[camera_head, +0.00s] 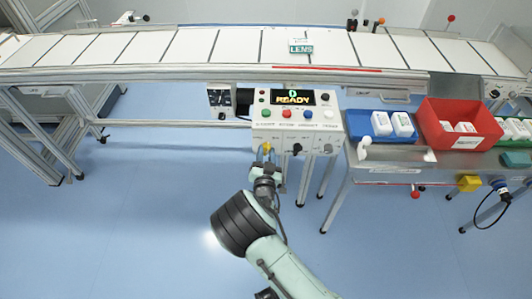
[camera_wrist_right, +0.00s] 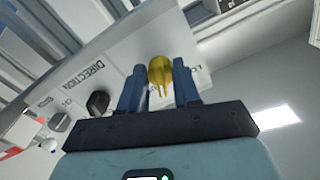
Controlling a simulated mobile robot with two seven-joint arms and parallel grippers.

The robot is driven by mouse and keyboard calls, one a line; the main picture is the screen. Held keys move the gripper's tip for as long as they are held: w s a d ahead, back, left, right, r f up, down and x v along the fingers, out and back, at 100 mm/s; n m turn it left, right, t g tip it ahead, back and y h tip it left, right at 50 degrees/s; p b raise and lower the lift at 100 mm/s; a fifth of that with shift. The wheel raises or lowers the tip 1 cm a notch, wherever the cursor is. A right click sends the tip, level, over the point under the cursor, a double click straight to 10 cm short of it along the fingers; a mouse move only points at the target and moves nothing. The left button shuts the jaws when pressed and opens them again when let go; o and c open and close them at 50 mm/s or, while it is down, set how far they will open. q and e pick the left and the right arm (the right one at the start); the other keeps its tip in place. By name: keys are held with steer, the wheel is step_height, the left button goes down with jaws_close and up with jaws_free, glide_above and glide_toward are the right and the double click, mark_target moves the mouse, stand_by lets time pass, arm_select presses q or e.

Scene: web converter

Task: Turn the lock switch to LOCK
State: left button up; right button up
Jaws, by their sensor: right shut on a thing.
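The control box (camera_head: 297,122) hangs at the front of the conveyor, with a display reading READY (camera_head: 293,98). Its lower row holds a yellow switch (camera_head: 266,148), a black knob (camera_head: 297,149) and a grey knob. My right gripper (camera_head: 265,160) is at the yellow switch. In the right wrist view the yellow switch (camera_wrist_right: 160,70) sits between the two blue fingers of the gripper (camera_wrist_right: 160,88), which are shut on it. The black knob (camera_wrist_right: 98,102) is beside it, by the word DIRECTION. The label near the yellow switch is partly hidden by a finger. My left gripper is not in view.
Green, red, blue and white buttons (camera_head: 285,113) sit just above the switches. The white conveyor (camera_head: 200,48) runs behind. To the right, a steel table bears a blue tray (camera_head: 356,128) and a red bin (camera_head: 431,117). The blue floor in front is clear.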

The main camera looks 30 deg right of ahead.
steer(key=shift+n, duration=0.5)
arm_select(q)
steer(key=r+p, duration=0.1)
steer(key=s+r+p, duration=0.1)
steer(key=p, duration=0.1)
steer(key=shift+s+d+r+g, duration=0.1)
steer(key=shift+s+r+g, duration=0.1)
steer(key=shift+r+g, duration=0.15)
arm_select(e)
steer(key=n, duration=1.1)
steer(key=shift+s+d+n, duration=0.1)
steer(key=shift+d+n, duration=0.05)
steer(key=shift+n, duration=0.25)
steer(key=o, duration=1)
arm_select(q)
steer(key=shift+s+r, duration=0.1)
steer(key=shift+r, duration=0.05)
arm_select(e)
steer(key=v, duration=1.3)
steer(key=shift+s, duration=0.25)
